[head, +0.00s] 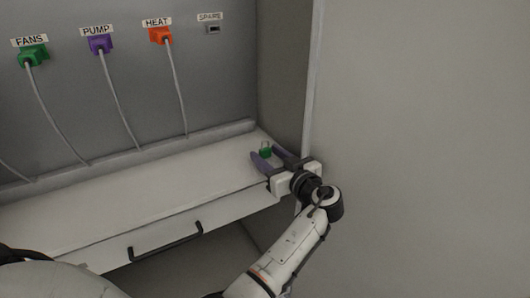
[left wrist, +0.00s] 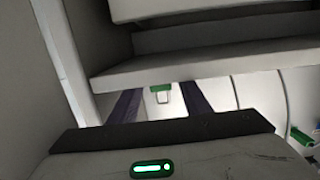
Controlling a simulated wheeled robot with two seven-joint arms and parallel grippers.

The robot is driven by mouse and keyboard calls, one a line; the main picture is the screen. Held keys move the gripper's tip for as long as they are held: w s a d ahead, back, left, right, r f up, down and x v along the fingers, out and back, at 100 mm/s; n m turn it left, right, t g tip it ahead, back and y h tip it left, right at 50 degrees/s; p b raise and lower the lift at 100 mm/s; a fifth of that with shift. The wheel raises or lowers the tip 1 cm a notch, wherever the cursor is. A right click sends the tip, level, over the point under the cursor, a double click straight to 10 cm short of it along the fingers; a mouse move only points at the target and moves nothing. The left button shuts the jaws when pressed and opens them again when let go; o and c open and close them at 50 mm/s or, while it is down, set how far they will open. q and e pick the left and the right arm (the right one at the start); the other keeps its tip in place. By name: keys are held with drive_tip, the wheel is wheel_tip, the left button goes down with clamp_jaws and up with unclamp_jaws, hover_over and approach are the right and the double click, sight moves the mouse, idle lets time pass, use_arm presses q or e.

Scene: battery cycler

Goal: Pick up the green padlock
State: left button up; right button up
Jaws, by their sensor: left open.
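The green padlock (head: 265,153) stands near the right end of the pale shelf (head: 140,195), its shackle up. My left gripper (head: 267,156) is open, with its two purple fingers reaching over the shelf on either side of the padlock. In the left wrist view the picture is upside down, and the padlock (left wrist: 161,88) shows between the two open fingers (left wrist: 161,98), with gaps on both sides. Whether a finger touches it cannot be told. My right gripper is not in view.
On the back panel are green FANS (head: 33,55), purple PUMP (head: 100,45) and orange HEAT (head: 160,36) plugs with hanging cables, and an empty SPARE socket (head: 213,29). A side wall (head: 285,80) stands close right of the padlock. A black handle (head: 166,244) is on the shelf front. The shelf middle is clear.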

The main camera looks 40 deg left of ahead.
sight(265, 141)
use_arm(q)
drive_tip(key=c, duration=0.9)
drive_tip(key=shift+o, duration=0.2)
drive_tip(key=shift+r+p, duration=0.75)
drive_tip(key=shift+r, duration=1.35)
